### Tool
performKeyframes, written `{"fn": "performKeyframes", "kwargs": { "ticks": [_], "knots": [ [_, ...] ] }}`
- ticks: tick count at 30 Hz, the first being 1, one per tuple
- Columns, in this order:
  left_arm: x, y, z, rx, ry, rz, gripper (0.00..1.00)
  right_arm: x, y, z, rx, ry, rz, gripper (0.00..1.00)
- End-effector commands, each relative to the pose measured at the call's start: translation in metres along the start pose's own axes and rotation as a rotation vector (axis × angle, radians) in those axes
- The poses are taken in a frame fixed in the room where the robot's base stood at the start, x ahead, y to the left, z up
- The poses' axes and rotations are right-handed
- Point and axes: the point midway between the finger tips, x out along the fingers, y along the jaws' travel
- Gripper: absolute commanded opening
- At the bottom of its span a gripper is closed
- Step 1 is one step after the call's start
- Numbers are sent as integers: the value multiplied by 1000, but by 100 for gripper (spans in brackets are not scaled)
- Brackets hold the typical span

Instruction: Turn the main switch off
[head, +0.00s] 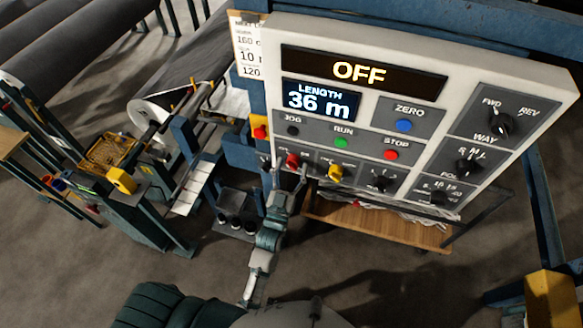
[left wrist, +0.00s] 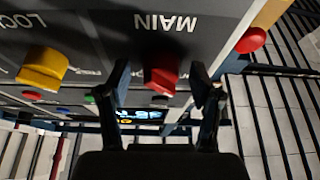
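The main switch is a red knob (head: 293,159) at the lower left of the control panel (head: 520,62). In the left wrist view the red knob (left wrist: 161,72) sits under the upside-down label MAIN. My left gripper (head: 290,172) is at the knob from below. In the left wrist view its two fingers (left wrist: 162,92) stand on either side of the knob, with a gap on each side, so it is open. The panel's upper display (head: 359,72) reads OFF. The exact angle of the knob is hard to tell. My right gripper is not in view.
A yellow knob (head: 335,172) sits right of the main switch, labelled LOCK in the wrist view. A red button (head: 260,132) on a yellow box is just left of the panel. A wooden shelf (head: 375,226) lies below the panel.

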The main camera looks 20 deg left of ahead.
Motion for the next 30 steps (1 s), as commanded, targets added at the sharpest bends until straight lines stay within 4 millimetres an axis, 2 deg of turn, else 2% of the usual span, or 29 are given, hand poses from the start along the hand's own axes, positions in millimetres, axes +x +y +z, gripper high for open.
{"fn": "performKeyframes", "kwargs": {
  "ticks": [5,8,21,24,30],
  "knots": [
    [-3,0,1,1,-2,0,65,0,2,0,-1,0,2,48],
    [-12,0,2,1,-5,0,65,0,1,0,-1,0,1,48],
    [-102,1,2,1,-5,1,65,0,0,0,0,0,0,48],
    [-113,1,2,1,-3,1,65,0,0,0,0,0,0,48],
    [-120,1,1,1,-1,1,65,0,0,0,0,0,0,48]
  ]
}}
